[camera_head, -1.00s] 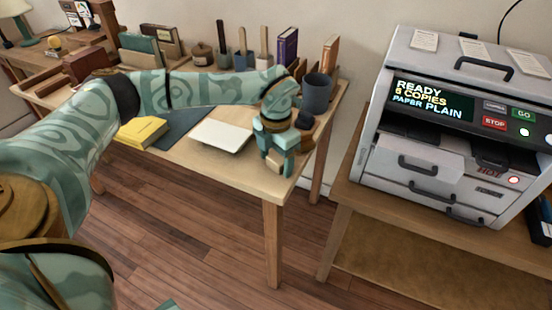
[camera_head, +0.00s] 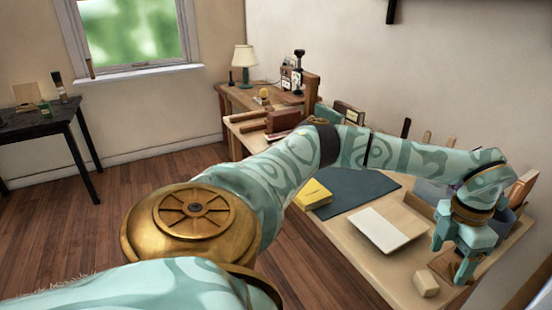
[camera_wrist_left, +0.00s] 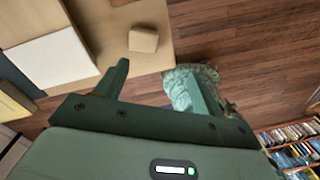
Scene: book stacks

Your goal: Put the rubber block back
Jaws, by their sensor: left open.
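A small beige block (camera_head: 426,283), seemingly the rubber block, lies on the light wooden table (camera_head: 365,262) near its front edge. It also shows in the left wrist view (camera_wrist_left: 143,39), on the bare wood near the table corner, beyond my fingertips. My left gripper (camera_head: 453,260) is open, pointing down beside the block in the head view. My right gripper is not in view.
A white flat slab (camera_head: 387,229) lies left of the gripper, with a dark mat (camera_head: 350,188) and a yellow book (camera_head: 313,194) beyond. A dark cup (camera_head: 508,222) stands behind the gripper. A lamp (camera_head: 244,62) stands on the far desk. Floor is open at left.

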